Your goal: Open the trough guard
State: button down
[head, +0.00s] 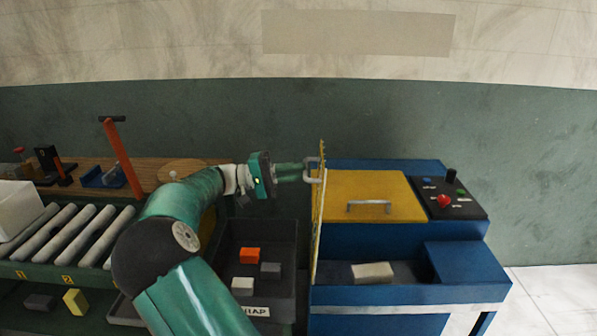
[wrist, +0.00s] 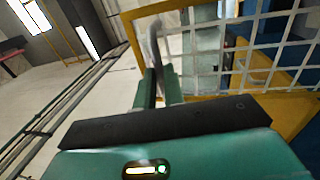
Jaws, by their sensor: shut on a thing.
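The trough guard (head: 317,225) is a yellow-framed panel. In the head view it stands upright, nearly edge-on, at the left end of the blue press. In the wrist view its white mesh (wrist: 247,57) and yellow frame fill the upper right. A grey bar handle (head: 313,162) sticks out on the guard's left side; it also shows in the wrist view (wrist: 154,42). My gripper (head: 304,173) reaches it from the left and is shut on it. The trough (head: 403,270) at the press front shows uncovered from above, with a pale block (head: 373,272) in it.
The blue press (head: 400,237) has a yellow lid (head: 372,195) and a control panel (head: 452,197) with a red button. A dark scrap bin (head: 262,295) with several blocks lies below my arm. A roller conveyor (head: 70,240) and a wooden bench (head: 85,172) stand at left.

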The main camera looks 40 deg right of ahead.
jog(key=shift+r, duration=0.1)
jog(key=c, duration=1.5)
grip_release()
jog(key=v, duration=1.4)
